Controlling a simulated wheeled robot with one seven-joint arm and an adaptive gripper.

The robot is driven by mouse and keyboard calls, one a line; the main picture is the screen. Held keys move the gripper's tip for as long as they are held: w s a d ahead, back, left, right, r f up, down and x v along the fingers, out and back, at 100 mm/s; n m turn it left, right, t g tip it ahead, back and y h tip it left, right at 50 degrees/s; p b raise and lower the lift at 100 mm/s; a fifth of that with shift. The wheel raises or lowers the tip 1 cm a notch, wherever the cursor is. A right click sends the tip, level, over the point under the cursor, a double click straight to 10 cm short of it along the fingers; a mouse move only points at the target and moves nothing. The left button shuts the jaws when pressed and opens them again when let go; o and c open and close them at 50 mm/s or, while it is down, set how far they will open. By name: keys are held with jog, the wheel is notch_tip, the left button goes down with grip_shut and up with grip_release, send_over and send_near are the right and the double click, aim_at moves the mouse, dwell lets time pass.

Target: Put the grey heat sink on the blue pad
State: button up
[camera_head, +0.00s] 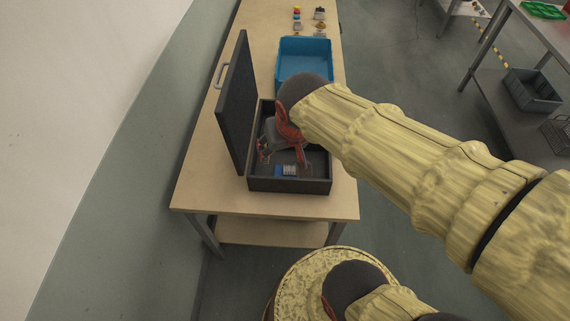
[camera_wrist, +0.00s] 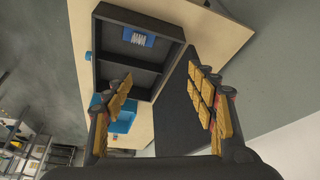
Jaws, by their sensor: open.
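The grey heat sink (camera_head: 290,170) rests on the blue pad (camera_head: 278,171) inside the near compartment of an open black box (camera_head: 290,186). In the wrist view the heat sink (camera_wrist: 138,39) shows as a ribbed grey block, with the blue pad (camera_wrist: 151,42) visible around it. My gripper (camera_head: 284,158) is over the box, behind the pad in the picture. Its fingers are spread and empty in the wrist view (camera_wrist: 160,82), apart from the heat sink. My arm and gripper hide part of the box's far compartment in the head view.
The box's black lid (camera_head: 237,100) stands raised on the left. A blue bin (camera_head: 305,45) is behind the box, and several small items (camera_head: 297,20) lie farther back on the wooden table (camera_head: 215,180). A grey crate (camera_head: 532,90) is on a separate bench at right.

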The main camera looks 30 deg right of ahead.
jog(key=s+a+r+n+y, duration=0.1)
jog(key=s+a+r+n, duration=0.1)
jog(key=s, duration=0.5)
notch_tip(320, 180, up, 2)
jog(key=shift+s+a+r+t, duration=0.15)
jog(key=shift+a+t, duration=0.25)
jog(key=shift+a, duration=0.4)
